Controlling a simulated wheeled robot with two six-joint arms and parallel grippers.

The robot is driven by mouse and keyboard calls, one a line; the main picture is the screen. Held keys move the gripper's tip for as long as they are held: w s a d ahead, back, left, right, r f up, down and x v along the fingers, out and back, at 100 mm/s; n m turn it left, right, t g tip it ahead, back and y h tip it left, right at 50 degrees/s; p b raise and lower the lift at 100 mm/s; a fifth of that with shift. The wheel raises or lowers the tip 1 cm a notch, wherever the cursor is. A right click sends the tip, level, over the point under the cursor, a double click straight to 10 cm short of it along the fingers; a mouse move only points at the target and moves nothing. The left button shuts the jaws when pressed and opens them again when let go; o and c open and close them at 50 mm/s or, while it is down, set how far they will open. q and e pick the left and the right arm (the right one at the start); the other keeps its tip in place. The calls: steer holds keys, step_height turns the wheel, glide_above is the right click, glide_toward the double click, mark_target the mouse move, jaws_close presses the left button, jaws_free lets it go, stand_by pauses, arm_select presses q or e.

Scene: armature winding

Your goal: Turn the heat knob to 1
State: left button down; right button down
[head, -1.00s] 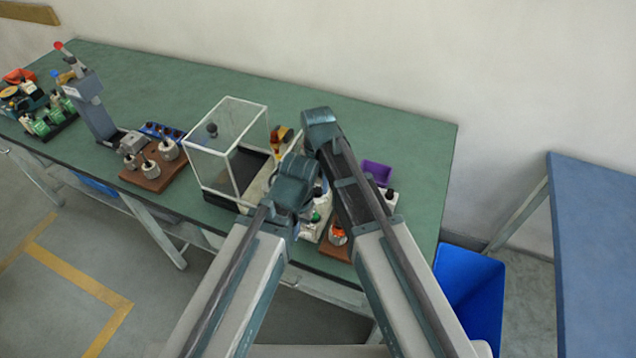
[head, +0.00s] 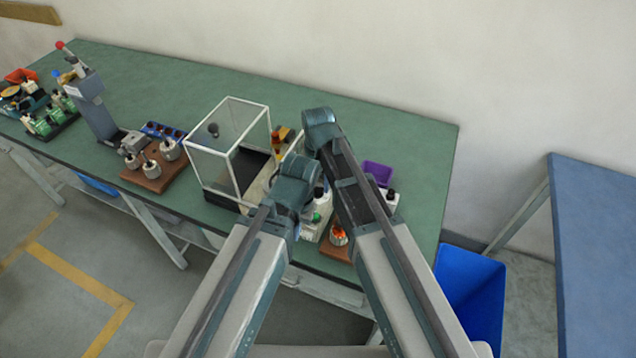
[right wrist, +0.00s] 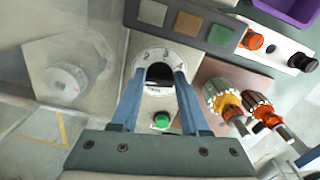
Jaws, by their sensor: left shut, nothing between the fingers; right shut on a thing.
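In the right wrist view the heat knob (right wrist: 159,76) is black and sits on a pale numbered dial (right wrist: 162,53). A 2 and a 3 show above it; the exact setting cannot be read. The blue fingers of my right gripper (right wrist: 158,82) are shut on the knob, one on each side. In the head view my arms cover the knob, and my right gripper (head: 322,125) is over the station. My left gripper (head: 294,184) is lower and to the left, shut and empty; its fingertips are hard to see there.
A green button (right wrist: 161,120) lies just below the knob. Orange-and-grey armatures (right wrist: 228,100) stand on a brown block to the right, and a grey bar with coloured squares (right wrist: 187,25) lies above. A clear framed box (head: 228,150) stands left of my arms.

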steer(key=shift+c, duration=2)
jaws_free()
steer(key=shift+r, duration=0.1)
step_height(320, 180, up, 14)
steer(key=p, duration=1.4)
steer(key=shift+f, duration=0.2)
